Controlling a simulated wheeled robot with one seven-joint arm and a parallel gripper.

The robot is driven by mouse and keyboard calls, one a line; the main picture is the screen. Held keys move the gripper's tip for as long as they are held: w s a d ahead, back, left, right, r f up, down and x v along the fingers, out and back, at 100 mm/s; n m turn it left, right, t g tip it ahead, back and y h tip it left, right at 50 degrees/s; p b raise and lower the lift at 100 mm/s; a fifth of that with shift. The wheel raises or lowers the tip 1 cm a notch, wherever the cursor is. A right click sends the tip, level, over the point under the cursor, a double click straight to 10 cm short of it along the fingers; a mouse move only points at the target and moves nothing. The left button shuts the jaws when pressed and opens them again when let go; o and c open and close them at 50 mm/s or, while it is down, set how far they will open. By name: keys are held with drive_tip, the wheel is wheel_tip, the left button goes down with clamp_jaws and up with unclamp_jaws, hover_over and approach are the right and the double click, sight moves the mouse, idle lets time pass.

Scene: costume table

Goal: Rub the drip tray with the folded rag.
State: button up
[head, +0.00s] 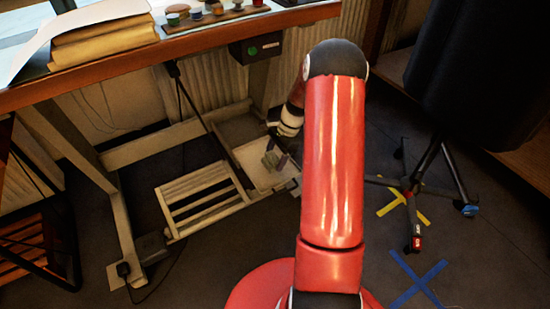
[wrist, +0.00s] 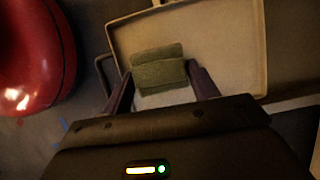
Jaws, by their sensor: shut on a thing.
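The folded rag (wrist: 160,68) is a green-grey pad in the wrist view, held between the two dark fingers of my gripper (wrist: 160,84). The drip tray (wrist: 232,55) is a pale, shallow tray with a raised rim, and the rag is over its floor, towards the left side in this view. I cannot tell whether the rag presses on the tray. In the head view, my gripper (head: 276,152) reaches down to the tray (head: 252,163) beneath the table, and the rag (head: 270,160) shows small and partly hidden by the fingers.
A slatted wooden rack (head: 203,198) lies left of the tray. The wooden table edge (head: 150,64) is above, with a dark box (head: 257,48) under it. A wheeled stand (head: 410,190) is on the right. Open floor (head: 205,265) lies in front.

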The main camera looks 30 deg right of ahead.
drive_tip(key=shift+r+p, duration=1.55)
drive_tip(key=shift+r, duration=0.9)
